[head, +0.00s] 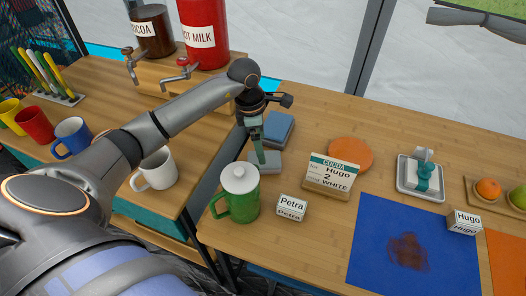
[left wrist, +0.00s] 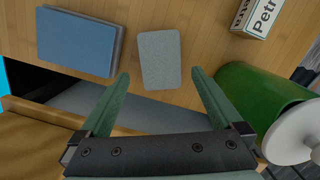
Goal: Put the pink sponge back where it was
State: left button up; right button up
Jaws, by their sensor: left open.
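No pink sponge shows in either view. A grey sponge-like block (head: 268,167) lies flat near the left edge of the wooden table; it also shows in the left wrist view (left wrist: 160,58). A stack of blue sponge-like pads (head: 280,127) lies just behind it, and it also shows in the left wrist view (left wrist: 78,42). My left gripper (head: 261,160) points down over the grey block. In the left wrist view its two green fingers are apart, with the block between and beyond the tips. Nothing is held. My right gripper is out of view.
A green lidded jug (head: 238,203) stands close in front of the gripper. A Petra sign (head: 292,208), a cocoa order card (head: 331,176) and an orange disc (head: 350,152) are to the right. A blue mat (head: 375,225) bears a brown stain. A gap separates the two tables.

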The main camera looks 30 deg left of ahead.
aim_at(257, 159)
pick_arm(q)
notch_tip(257, 159, up, 7)
jog(key=shift+s+a+f, duration=0.2)
jog(key=shift+s+a, duration=0.1)
jog(key=shift+a, duration=0.05)
